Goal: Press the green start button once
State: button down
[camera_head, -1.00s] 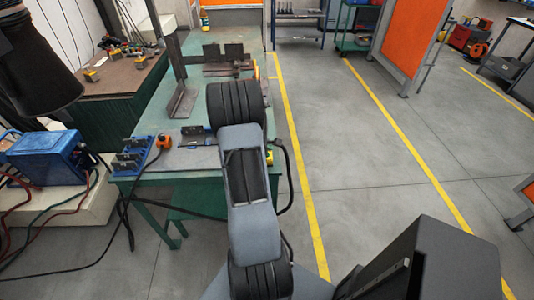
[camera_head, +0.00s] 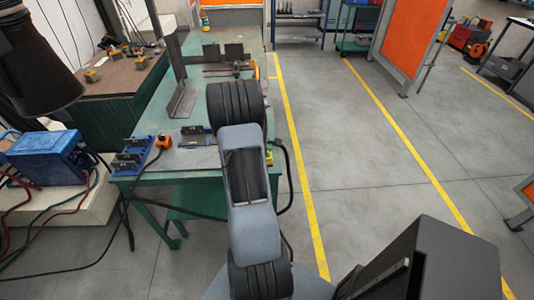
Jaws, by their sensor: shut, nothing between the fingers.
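No green start button can be made out for certain. A small yellow-green thing (camera_head: 269,157) shows at the right edge of the green table (camera_head: 190,160), partly hidden behind my arm. It is too small to tell whether it carries a button. My arm reaches forward over the right side of the table. Its end is hidden behind its own links, so my gripper does not show.
A blue rack (camera_head: 131,156) and an orange-and-black tool (camera_head: 163,141) sit on the table's near left. Steel plates (camera_head: 184,98) stand farther back. A blue welding machine (camera_head: 47,157) with cables is at left. The grey floor (camera_head: 370,190) at right is clear.

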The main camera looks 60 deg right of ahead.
jog(key=shift+f+b, duration=0.9)
jog(key=shift+b, duration=0.4)
dwell(0.8)
jog(key=shift+r, duration=0.2)
jog(key=shift+r+p, duration=0.55)
jog(key=shift+r, duration=0.15)
jog(key=shift+r, duration=0.1)
jog(key=shift+r+p, duration=1.7)
jog(key=shift+r, duration=0.75)
jog(key=shift+s, duration=0.1)
